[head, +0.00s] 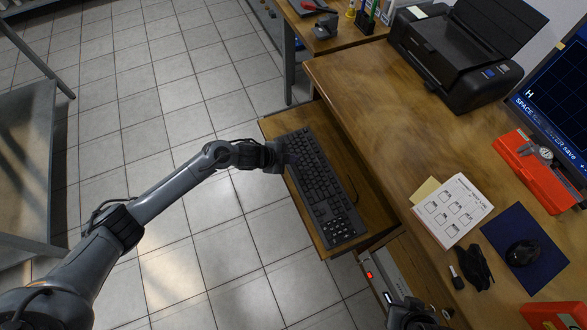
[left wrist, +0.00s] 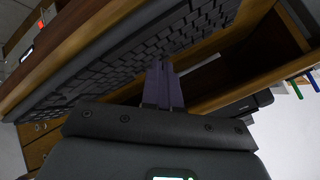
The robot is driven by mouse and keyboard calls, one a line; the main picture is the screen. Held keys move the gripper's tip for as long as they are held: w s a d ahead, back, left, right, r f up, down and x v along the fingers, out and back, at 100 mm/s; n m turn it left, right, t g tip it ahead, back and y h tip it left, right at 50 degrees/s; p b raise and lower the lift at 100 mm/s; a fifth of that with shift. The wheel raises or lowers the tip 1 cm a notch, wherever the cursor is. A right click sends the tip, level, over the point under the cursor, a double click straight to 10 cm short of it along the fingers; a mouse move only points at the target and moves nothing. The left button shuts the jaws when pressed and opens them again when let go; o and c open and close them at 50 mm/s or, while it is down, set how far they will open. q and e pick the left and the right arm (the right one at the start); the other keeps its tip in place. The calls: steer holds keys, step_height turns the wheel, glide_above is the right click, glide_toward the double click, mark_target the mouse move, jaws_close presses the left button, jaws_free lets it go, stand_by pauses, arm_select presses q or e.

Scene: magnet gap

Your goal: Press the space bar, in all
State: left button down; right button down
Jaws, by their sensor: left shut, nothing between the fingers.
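The black keyboard (head: 318,185) lies on a wooden pull-out tray, with its number pad toward the bottom of the head view. It also shows in the left wrist view (left wrist: 95,78). I cannot pick out the space bar for certain. My left gripper (head: 280,157) is at the keyboard's left long edge, near its upper end, and hides some keys there. In the left wrist view its two fingers (left wrist: 161,66) are together and empty, with the tips at the keyboard's edge. Whether they touch a key I cannot tell. My right gripper's fingers do not show.
The wooden tray (head: 350,190) sits beside the desk (head: 370,100). On the desk are a printer (head: 455,60), a paper with drawn boxes (head: 452,210), a mouse (head: 522,252), a red case (head: 540,170) and a monitor (head: 560,95). Tiled floor is open on the left.

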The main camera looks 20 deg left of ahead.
arm_select(q)
steer(key=shift+f, duration=0.75)
steer(key=shift+f+b, duration=0.1)
steer(key=shift+b, duration=0.2)
stand_by(1.3)
steer(key=shift+f, duration=0.3)
steer(key=shift+f, duration=0.4)
stand_by(0.6)
steer(key=shift+r, duration=0.1)
steer(key=shift+r+p, duration=0.65)
steer(key=shift+r, duration=0.1)
stand_by(0.3)
